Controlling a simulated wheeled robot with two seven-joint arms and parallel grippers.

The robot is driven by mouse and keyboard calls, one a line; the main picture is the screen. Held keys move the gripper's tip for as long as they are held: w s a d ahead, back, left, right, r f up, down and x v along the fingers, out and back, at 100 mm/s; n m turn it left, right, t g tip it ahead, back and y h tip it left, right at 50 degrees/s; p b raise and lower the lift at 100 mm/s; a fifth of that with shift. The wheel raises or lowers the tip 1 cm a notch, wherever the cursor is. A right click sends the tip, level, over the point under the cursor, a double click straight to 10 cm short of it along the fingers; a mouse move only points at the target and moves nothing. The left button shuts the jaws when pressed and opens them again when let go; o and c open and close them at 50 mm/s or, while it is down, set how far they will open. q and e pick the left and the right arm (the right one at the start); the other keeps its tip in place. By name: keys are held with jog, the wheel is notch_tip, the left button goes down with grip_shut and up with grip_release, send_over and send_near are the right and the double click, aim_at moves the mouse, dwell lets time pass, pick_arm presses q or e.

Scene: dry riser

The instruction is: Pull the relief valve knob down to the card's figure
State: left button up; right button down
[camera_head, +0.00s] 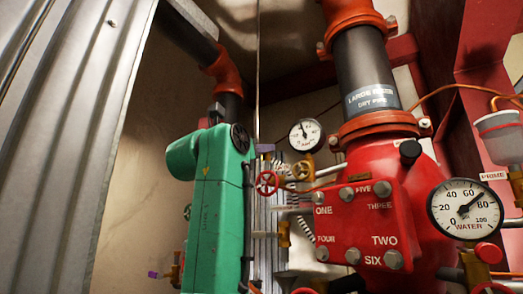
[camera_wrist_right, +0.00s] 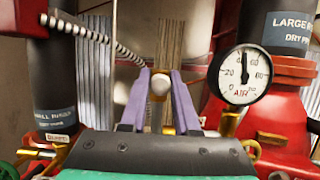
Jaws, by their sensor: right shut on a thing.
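The pale round knob (camera_wrist_right: 160,85) is between the two purple fingers of my right gripper (camera_wrist_right: 159,75) in the right wrist view. The fingers are shut on it from both sides. In the head view only a small purple part of the right gripper (camera_head: 265,148) shows, beyond my green arm link, and the knob is hidden. The air gauge (camera_wrist_right: 240,75) is to the right of the fingers, its needle pointing nearly straight up. It also shows in the head view (camera_head: 306,135). I cannot make out a card with a figure.
The red riser body (camera_head: 425,195) with its numbered cover plate (camera_head: 357,225) stands to the right. The water gauge (camera_head: 467,209) reads near 80. A red handwheel (camera_head: 267,183) and brass fittings are close below the gripper. A corrugated metal panel (camera_head: 70,130) stands at the left.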

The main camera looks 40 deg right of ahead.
jog(key=shift+a+f, duration=0.2)
jog(key=shift+f, duration=0.05)
dwell(0.7)
jog(key=shift+a, duration=0.1)
jog(key=shift+s+a, duration=0.1)
jog(key=shift+a, duration=0.2)
jog(key=shift+s+a+r, duration=0.2)
jog(key=shift+a, duration=0.05)
dwell(0.3)
jog(key=shift+s+r, duration=0.1)
